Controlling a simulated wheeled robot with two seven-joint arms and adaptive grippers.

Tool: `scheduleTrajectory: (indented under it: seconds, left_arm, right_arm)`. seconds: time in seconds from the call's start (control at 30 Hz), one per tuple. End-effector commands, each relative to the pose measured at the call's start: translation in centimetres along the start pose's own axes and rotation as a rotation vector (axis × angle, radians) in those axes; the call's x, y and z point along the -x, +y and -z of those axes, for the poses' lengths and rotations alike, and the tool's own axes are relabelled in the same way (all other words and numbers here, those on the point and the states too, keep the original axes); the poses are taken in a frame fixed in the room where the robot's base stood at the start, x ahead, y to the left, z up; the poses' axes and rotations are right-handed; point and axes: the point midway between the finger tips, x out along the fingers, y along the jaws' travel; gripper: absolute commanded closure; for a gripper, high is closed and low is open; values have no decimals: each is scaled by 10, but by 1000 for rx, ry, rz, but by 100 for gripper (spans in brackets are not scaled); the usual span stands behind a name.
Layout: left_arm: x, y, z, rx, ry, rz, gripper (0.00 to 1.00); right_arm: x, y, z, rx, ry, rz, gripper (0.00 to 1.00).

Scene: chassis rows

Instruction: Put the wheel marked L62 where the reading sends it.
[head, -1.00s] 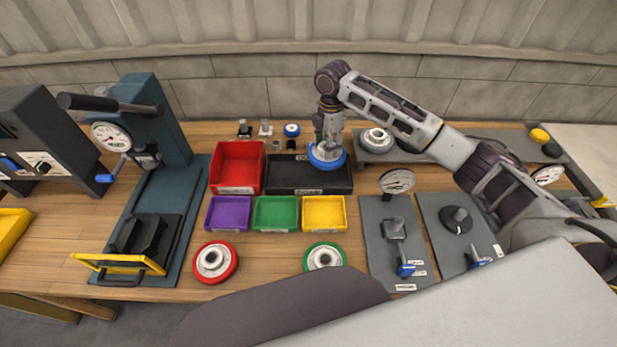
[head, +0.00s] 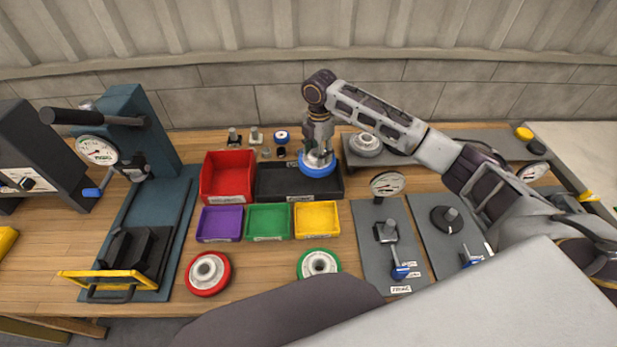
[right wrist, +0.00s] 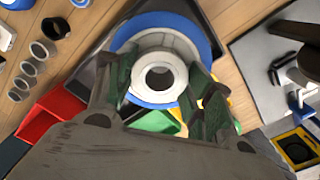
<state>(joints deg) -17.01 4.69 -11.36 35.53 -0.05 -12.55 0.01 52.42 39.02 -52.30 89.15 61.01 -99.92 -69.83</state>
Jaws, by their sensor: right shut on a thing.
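A blue-rimmed wheel (head: 318,168) with a pale hub is over the right part of the black tray (head: 270,190). My right gripper (head: 318,156) is shut on its hub from above. In the right wrist view the wheel (right wrist: 160,52) sits between the two fingers, its hub bore facing the camera. I cannot tell whether it touches the tray. No L62 mark is readable on it. A red wheel (head: 207,273) and a green wheel (head: 319,263) lie at the bench front. Another pale wheel (head: 366,144) is on the grey rack. My left gripper is not in view.
A red bin (head: 228,176) and purple (head: 219,224), green (head: 268,221) and yellow (head: 316,219) trays stand mid-bench. A press with a dial (head: 98,150) is at left. Gauge fixtures with a dial (head: 387,183) stand at right. Small parts (head: 255,136) stand behind the tray.

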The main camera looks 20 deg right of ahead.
Motion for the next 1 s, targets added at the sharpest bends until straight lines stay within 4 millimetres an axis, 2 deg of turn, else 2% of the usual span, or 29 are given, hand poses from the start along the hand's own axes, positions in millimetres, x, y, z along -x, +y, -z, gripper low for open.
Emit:
scheduleTrajectory:
  seconds: [0.3,0.57,0.77,1.0]
  left_arm:
    - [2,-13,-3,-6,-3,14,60]
    - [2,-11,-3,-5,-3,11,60]
    - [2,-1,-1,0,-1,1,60]
    - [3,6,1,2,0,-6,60]
  right_arm:
    - [-35,0,0,1,0,0,91]
    - [-41,0,0,1,-1,0,91]
    - [-42,0,0,0,0,0,91]
    - [-62,-1,0,0,0,2,91]
